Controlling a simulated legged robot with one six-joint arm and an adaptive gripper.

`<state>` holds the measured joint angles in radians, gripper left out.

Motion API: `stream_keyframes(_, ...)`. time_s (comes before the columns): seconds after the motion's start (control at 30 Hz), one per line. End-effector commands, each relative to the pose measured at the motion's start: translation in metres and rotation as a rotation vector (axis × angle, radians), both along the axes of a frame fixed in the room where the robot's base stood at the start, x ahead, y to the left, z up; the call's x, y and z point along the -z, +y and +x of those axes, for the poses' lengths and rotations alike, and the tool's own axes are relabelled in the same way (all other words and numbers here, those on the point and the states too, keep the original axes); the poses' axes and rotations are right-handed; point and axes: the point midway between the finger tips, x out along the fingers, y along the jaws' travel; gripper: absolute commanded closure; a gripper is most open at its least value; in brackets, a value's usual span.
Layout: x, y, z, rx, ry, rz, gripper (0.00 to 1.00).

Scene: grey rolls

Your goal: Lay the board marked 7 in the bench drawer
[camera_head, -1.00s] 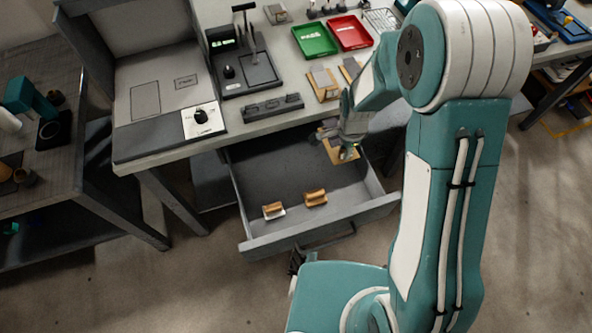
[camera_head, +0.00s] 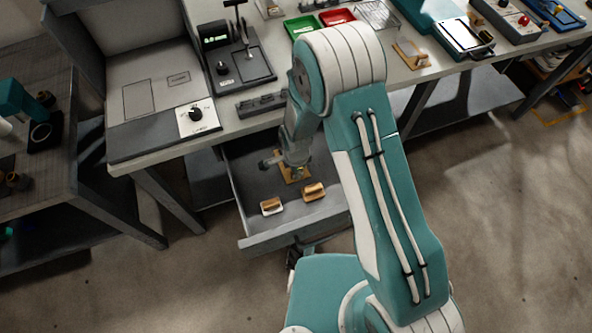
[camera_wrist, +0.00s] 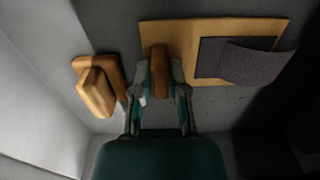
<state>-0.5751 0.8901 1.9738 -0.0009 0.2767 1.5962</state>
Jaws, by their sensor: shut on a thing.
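My gripper (camera_wrist: 160,88) is shut on the wooden handle (camera_wrist: 158,64) of a flat tan board (camera_wrist: 215,28). A dark grey sheet (camera_wrist: 250,60) lies on the board's right part, its edge curling. In the head view the board (camera_head: 293,175) is inside the open bench drawer (camera_head: 290,231), towards its back, behind two wooden blocks. I cannot tell whether it touches the drawer floor. No number can be read on it. My arm hides the drawer's right side.
A wooden block (camera_head: 271,206) and another wooden block (camera_head: 314,191) lie near the drawer's front; one wooden block (camera_wrist: 95,90) shows left of my gripper in the wrist view. The bench top (camera_head: 150,120) overhangs the drawer's back. Free drawer floor lies at the left.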

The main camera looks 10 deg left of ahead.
Motion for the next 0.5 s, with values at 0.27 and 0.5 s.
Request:
stream_keyframes(0.27,0.0020,-0.0013,0.0006,0.001,-0.001,0.002,1.00)
stream_keyframes(0.5,0.0037,-0.0007,0.0004,0.000,0.000,0.001,0.47)
